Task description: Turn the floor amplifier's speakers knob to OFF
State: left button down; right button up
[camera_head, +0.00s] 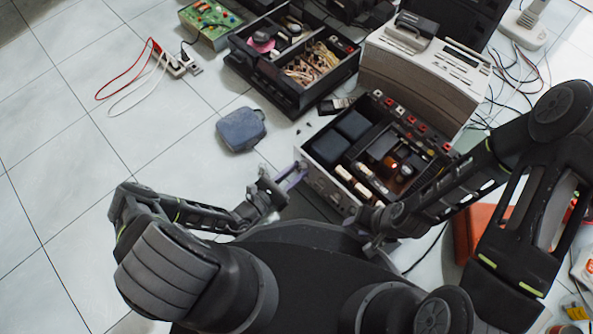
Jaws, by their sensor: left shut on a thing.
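The floor amplifier (327,187) is an opened box with dark blocks and several cylindrical parts inside. Its pale front panel faces down-left toward me. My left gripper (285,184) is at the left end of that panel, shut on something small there. This is at the front controls, but the fingers hide the speakers knob, and its setting cannot be read. My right gripper (374,238) is low by the panel's right end; its fingers are too small and dark to judge.
A blue-grey pouch (241,130) lies on the tiles left of the amplifier. A black crate (262,85) of cables and a beige device (425,78) stand behind. A power strip (181,65) and red and white leads lie further left. Tiles at left are clear.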

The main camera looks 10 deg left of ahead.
pick_arm(q)
jog(key=shift+n, duration=0.4)
jog(key=n+b, duration=0.4)
jog(key=n, duration=0.7)
dwell(0.4)
jog(key=c, duration=1.1)
grip_release()
jog(key=p+v, duration=0.2)
jog(key=v, duration=0.6)
